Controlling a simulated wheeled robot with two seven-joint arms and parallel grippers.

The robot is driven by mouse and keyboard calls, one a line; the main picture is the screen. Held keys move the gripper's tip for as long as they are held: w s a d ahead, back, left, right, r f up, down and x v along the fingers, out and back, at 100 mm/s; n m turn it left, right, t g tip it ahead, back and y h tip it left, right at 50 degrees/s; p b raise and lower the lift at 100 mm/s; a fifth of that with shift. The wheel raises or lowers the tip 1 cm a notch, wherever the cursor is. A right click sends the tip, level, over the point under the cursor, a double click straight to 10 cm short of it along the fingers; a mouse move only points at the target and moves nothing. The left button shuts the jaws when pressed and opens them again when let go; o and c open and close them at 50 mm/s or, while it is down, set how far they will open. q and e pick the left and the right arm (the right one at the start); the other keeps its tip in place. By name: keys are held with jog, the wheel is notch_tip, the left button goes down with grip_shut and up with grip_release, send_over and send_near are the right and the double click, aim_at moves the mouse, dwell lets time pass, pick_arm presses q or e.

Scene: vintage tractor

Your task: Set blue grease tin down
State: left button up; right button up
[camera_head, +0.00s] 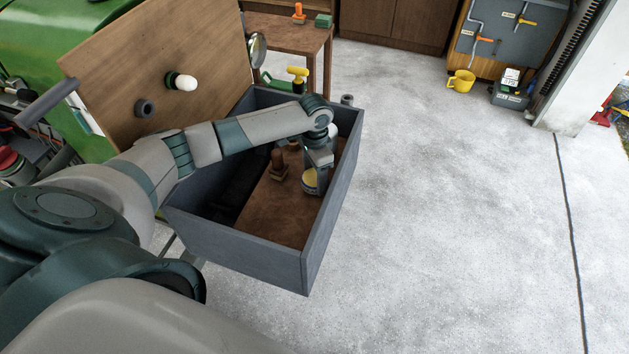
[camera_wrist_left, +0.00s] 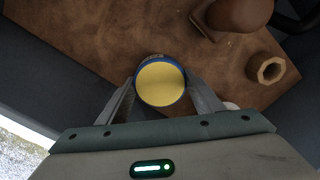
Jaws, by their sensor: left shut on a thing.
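The blue grease tin (camera_wrist_left: 160,84) has a yellow top and a blue rim in the left wrist view. My left gripper (camera_wrist_left: 160,92) is shut on it, one finger on each side. I cannot tell whether the tin touches the board. My right gripper is not in view.
The grey open box (camera_head: 235,243) has raised walls. A brown wooden-looking piece (camera_head: 278,165) stands on the board near the tin; a hex nut (camera_wrist_left: 271,69) lies nearby. A wooden panel (camera_head: 120,80) rises at the left.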

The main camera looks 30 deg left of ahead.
aim_at(314, 177)
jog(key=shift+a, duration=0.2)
pick_arm(q)
jog(key=o, duration=1.3)
jog(key=shift+f, duration=0.15)
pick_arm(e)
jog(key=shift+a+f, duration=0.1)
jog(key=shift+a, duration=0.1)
pick_arm(q)
notch_tip(314, 177, up, 2)
jog(key=shift+p, duration=0.95)
notch_tip(314, 177, up, 10)
jog(key=p, duration=1)
jog(key=shift+p, duration=0.35)
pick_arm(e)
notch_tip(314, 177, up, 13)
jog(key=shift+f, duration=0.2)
